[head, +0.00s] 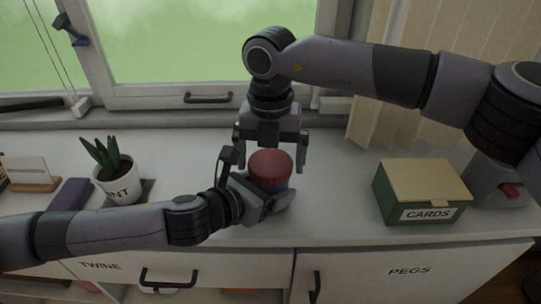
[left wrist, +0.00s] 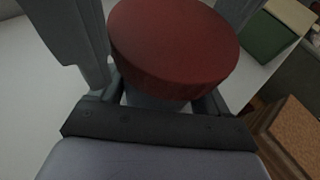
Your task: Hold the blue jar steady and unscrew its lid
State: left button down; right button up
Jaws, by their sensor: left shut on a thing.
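The blue jar (head: 281,187) stands on the white counter and is mostly hidden by my left gripper. Its red lid (head: 270,164) is on top and fills the upper middle of the left wrist view (left wrist: 172,45). My left gripper (head: 268,194) comes in low from the left and is shut on the jar's body, below the lid. My right gripper (head: 270,158) points down from above, its fingers spread wide on either side of the lid. In the left wrist view these fingers also flank the lid, with a gap visible at the left one.
A green card box (head: 422,199) stands to the right of the jar. A potted plant (head: 117,181) and a dark purple block (head: 69,195) are at the left. The window (head: 200,55) is behind. Drawers marked TWINE and PEGS lie below the counter's front edge.

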jog(key=shift+r, duration=2.35)
notch_tip(320, 180, up, 3)
jog(key=m, duration=0.3)
jog(key=shift+m, duration=0.3)
notch_tip(320, 180, down, 8)
jog(key=shift+r, duration=0.15)
jog(key=c, duration=0.9)
jog(key=shift+n, duration=1.8)
jog(key=shift+c, duration=0.2)
